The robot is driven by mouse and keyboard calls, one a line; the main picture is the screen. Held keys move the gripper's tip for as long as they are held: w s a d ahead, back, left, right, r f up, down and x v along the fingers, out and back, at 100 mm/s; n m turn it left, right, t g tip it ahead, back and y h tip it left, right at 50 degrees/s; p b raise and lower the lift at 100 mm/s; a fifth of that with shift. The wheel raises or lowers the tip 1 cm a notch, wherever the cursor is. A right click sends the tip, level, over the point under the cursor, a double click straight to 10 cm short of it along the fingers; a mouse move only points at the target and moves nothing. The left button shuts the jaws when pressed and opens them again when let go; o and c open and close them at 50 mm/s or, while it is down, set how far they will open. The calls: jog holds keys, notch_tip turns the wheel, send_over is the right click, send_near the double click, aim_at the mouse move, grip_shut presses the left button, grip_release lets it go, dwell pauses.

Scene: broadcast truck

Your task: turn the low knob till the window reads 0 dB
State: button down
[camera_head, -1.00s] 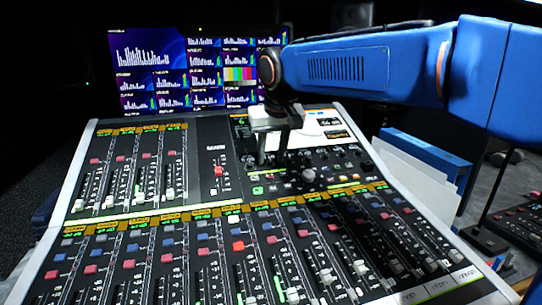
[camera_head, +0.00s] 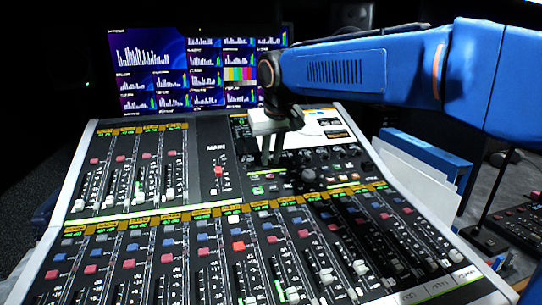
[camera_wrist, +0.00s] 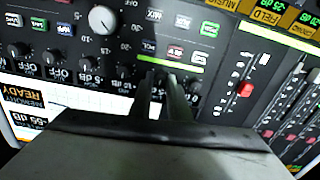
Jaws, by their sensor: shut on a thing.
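My gripper (camera_head: 270,158) points down at the upper right part of the mixing console, at the left end of a row of small dark knobs. In the wrist view my gripper (camera_wrist: 163,82) has its two dark fingers close together, shut on the low knob, which is mostly hidden between them. Small white readings such as OFF and a dB value stand beside the row. I cannot tell which reading belongs to the held knob. A window (camera_wrist: 25,122) at the lower left of the wrist view appears to read -55 dB.
Other small knobs (camera_wrist: 88,60) stand in line beside my fingers. A larger pale knob (camera_wrist: 102,20) and lit buttons lie beyond them. A red fader (camera_head: 218,171) is to the left. The monitor (camera_head: 195,72) stands behind the console.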

jog(key=shift+n, duration=2.5)
jog(key=c, duration=1.7)
grip_release()
jog(key=shift+v, duration=8.7)
jog(key=shift+s, duration=0.2)
